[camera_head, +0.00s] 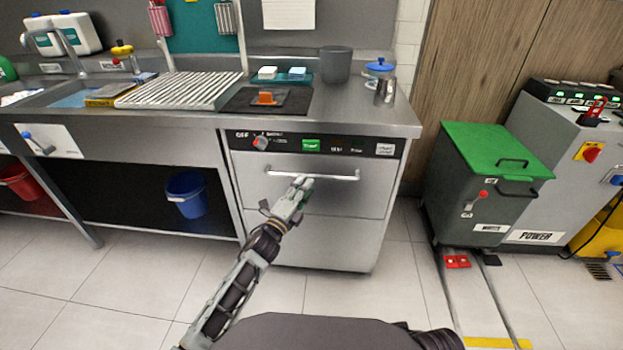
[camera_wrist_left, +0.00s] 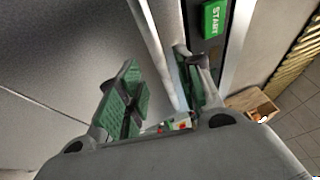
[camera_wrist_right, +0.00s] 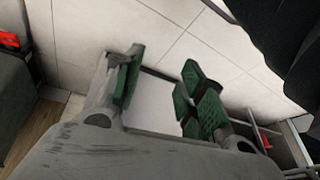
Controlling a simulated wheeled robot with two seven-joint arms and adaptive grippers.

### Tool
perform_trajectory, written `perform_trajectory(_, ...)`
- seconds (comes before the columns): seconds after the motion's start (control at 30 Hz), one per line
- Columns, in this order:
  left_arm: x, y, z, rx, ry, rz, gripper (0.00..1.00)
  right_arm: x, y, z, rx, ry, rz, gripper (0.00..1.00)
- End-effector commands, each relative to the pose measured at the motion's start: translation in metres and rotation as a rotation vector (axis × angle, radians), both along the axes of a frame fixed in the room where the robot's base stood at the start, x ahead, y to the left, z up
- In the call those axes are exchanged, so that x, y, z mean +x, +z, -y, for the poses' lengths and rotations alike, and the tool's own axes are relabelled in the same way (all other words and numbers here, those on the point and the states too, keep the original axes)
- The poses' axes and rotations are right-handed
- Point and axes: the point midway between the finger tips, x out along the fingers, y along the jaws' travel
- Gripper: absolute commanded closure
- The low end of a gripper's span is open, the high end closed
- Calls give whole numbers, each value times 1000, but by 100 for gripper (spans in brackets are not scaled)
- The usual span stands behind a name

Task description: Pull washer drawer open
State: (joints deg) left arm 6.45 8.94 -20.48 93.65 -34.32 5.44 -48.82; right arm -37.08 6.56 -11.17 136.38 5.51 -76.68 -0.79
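The washer (camera_head: 320,215) is a steel front under the counter, with a dark control panel (camera_head: 325,144) and a horizontal bar handle (camera_head: 335,178). The washer front looks closed. My left gripper (camera_head: 302,186) is at the left part of the handle. In the left wrist view my left gripper (camera_wrist_left: 158,92) is open, with green-padded fingers apart. The handle bar (camera_wrist_left: 153,45) runs between these fingers; I cannot tell whether they touch it. The green START button (camera_wrist_left: 214,18) is beyond the right finger. My right gripper (camera_wrist_right: 163,85) is open and empty above the tiled floor.
A dark waste bin with a green lid (camera_head: 495,160) stands right of the washer, beside a grey power cabinet (camera_head: 570,145). A blue bucket (camera_head: 187,194) is under the sink counter at left. The tiled floor (camera_head: 370,310) before the washer is clear.

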Motion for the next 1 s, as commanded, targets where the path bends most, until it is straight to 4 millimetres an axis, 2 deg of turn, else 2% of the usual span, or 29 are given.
perform_trajectory(0.6, 43, 8, 20, -1, 0, 0, 65, 3, -24, -7, 36, -5, 32, 60)
perform_trajectory(1.0, 49, 10, 23, -1, 0, 0, 65, -2, -33, -8, 40, -5, 22, 60)
